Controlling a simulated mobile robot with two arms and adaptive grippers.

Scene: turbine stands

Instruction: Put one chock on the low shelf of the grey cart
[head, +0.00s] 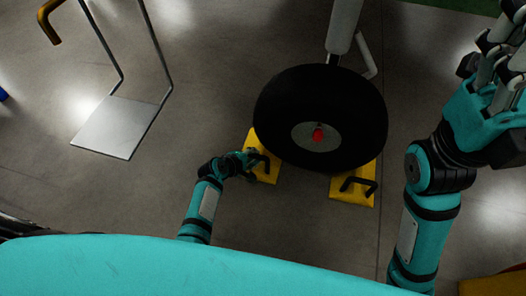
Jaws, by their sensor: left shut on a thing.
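Two yellow chocks with black handles sit on the floor at a black wheel (320,118). The left chock (262,172) is on the wheel's left side and the right chock (352,190) on its lower right. My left gripper (251,160) is shut on the left chock at its black handle; the fingers partly hide it. My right gripper (496,62) is raised at the upper right, away from both chocks and partly cut off by the frame edge. I cannot make out a grey cart with a low shelf for certain.
A flat grey metal plate (116,126) with thin upright bars stands at the left, with an orange handle (48,22) above it. A grey strut (343,28) rises from the wheel. The floor between plate and wheel is clear.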

